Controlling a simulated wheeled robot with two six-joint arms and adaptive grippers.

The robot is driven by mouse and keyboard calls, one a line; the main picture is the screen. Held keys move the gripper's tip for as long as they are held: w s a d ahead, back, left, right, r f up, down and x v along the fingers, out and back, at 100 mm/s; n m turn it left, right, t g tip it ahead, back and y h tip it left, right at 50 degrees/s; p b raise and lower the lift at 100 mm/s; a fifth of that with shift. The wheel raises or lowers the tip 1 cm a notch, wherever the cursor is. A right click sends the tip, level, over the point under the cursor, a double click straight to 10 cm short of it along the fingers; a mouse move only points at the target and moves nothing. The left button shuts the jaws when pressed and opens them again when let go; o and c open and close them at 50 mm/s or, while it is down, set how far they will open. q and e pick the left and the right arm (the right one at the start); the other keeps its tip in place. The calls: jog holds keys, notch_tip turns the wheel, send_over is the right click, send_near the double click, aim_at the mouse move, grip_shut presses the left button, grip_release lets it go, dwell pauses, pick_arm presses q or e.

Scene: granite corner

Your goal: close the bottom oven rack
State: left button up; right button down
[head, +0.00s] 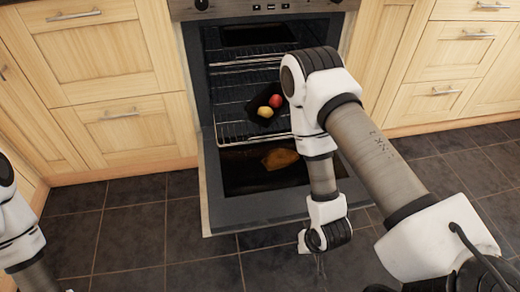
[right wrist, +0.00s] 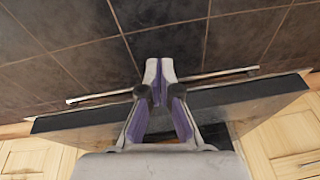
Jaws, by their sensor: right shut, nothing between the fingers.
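The oven (head: 192,60) has its door (head: 215,190) folded down. The lower wire rack (head: 232,125) appears to stick out over the door's inner side. A dark tray (head: 254,108) on it holds a red fruit and yellowish ones. A higher rack (head: 240,64) sits further inside. My right arm hides the racks' right side. My right gripper (right wrist: 160,70) is shut and empty, pointing down outside the door's front edge (right wrist: 180,104), by the silver door handle (right wrist: 215,76); contact cannot be told. My left arm shows at the left edge, its gripper out of view.
Pale wooden cabinets (head: 125,125) flank the oven on both sides. A brown shape (head: 280,158) shows on the door's dark glass; I cannot tell if it is a reflection. The dark tiled floor (head: 130,235) in front is clear.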

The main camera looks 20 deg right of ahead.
jog(key=w+m+t, duration=0.1)
jog(key=w, duration=0.1)
jog(key=w+r+m+t+b, duration=0.1)
jog(key=w+m, duration=0.1)
jog(key=w, duration=0.1)
jog(key=w+d+m+t+b, duration=0.1)
jog(key=w+m+t, duration=0.1)
jog(key=w, duration=0.1)
jog(key=shift+r, duration=0.25)
jog(key=w+r+m+t+b, duration=0.1)
jog(key=w+d+r+m+t, duration=0.1)
jog(key=w+m, duration=0.1)
jog(key=w+d+r+m+t+b, duration=0.1)
jog(key=w, duration=0.1)
jog(key=shift+d+t+b, duration=0.15)
jog(key=shift+t+b, duration=0.15)
jog(key=shift+t, duration=0.1)
jog(key=w+d+r+m+t+h+b, duration=0.4)
jog(key=w+d+r+m+t+b, duration=0.15)
jog(key=d+m, duration=0.25)
jog(key=b+x, duration=0.5)
jog(key=x, duration=0.8)
jog(key=shift+g, duration=0.35)
jog(key=shift+a, duration=0.1)
